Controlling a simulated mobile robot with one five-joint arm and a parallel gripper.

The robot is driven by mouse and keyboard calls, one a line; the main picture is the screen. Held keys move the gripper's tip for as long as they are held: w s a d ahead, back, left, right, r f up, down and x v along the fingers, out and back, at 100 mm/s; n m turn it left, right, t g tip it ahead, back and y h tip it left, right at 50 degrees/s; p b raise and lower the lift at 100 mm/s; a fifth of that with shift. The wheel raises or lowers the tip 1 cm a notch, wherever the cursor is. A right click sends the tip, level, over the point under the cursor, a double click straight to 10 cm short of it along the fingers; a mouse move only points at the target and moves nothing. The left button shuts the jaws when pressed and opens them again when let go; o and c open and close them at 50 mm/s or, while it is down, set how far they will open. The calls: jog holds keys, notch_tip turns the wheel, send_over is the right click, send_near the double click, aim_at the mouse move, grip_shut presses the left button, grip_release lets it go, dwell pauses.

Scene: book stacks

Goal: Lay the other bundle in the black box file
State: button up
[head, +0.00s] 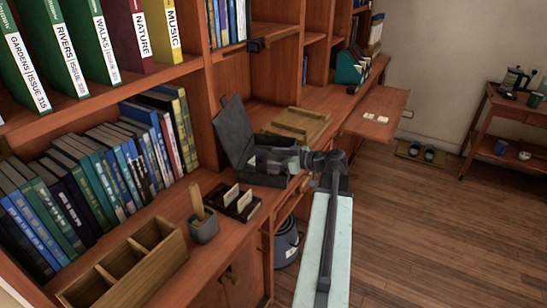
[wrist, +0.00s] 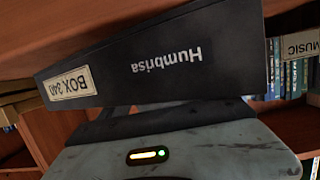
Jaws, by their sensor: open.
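The black box file (head: 233,137) stands open on the wooden ledge, its lid raised at the left. The wrist view shows its dark side (wrist: 160,70) upside down, close up, with a "BOX 340" label and the word "Humbrisa". My gripper (head: 277,160) is open, low over or inside the box file's tray. My arm hides part of the tray. I cannot clearly make out a bundle in either view, and I cannot tell what lies inside the box file.
A wooden tray (head: 297,125) lies just behind the box file. In front stand a black card holder (head: 245,207), a grey pot (head: 203,228) and a wooden divided box (head: 130,270). A pull-out leaf (head: 385,103) holds small white cards (head: 376,118).

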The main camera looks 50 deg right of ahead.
jog(key=shift+a+r+p, duration=0.15)
jog(key=shift+r+p, duration=0.1)
jog(key=shift+p, duration=0.35)
jog(key=p+v, duration=0.3)
jog(key=v, duration=0.9)
